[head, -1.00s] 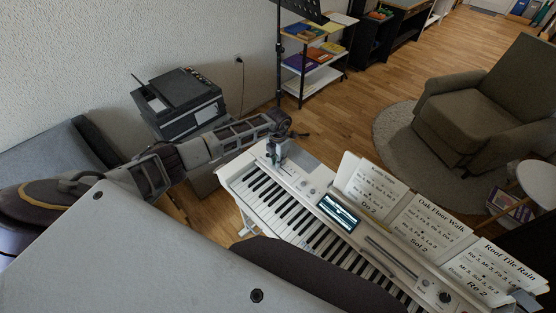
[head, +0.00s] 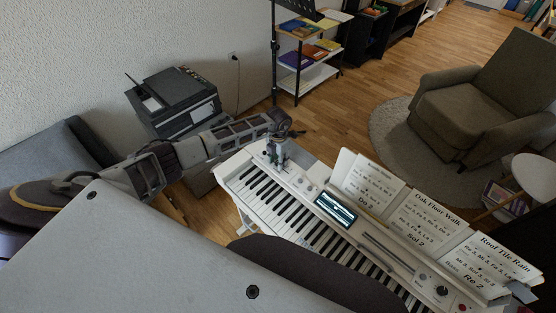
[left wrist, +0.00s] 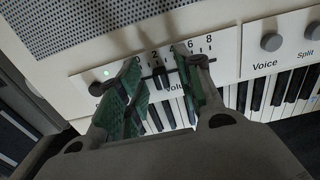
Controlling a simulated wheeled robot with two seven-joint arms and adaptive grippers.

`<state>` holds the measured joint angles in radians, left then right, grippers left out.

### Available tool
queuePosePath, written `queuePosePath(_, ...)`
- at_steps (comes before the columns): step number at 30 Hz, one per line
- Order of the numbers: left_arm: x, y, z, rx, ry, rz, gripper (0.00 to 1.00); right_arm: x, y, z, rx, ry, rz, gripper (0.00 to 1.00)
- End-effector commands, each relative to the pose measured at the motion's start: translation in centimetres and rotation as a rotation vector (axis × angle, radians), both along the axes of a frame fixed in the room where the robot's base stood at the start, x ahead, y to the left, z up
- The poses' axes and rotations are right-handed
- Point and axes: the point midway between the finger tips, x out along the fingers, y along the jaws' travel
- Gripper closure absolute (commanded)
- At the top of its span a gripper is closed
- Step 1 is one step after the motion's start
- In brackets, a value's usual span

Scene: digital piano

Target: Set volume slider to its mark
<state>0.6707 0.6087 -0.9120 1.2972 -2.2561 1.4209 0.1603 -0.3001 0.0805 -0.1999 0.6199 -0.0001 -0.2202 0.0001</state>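The volume slider (left wrist: 160,76) is a small dark knob below a printed scale from 0 to 8 on the white panel of the digital piano (left wrist: 235,62). The knob appears close to the 2 tick. My left gripper (left wrist: 158,88) has its green-padded fingers on either side of the knob, with a gap between them. I cannot tell whether a finger touches the knob. In the head view the left gripper (head: 277,158) points down at the piano's far left end and hides the slider there. No target mark can be made out. My right gripper is not seen.
In the left wrist view a round Voice knob (left wrist: 271,41) lies right of the slider and a speaker grille (left wrist: 90,25) behind it. In the head view the piano also carries a lit screen (head: 336,208) and song sheets (head: 425,220). A printer (head: 175,98) stands beyond my left arm.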

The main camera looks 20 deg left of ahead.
Motion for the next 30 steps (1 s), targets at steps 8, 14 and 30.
queuePosePath(8,0.0,0.0,0.0,0.0,0.001,0.0,0.64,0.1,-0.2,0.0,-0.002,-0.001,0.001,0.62)
queuePosePath(14,0.0,0.0,0.9,0.0,0.0,0.0,0.64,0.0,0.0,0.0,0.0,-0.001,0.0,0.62)
queuePosePath(30,0.1,0.1,8.1,0.001,-0.001,0.0,0.64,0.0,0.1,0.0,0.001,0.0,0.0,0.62)
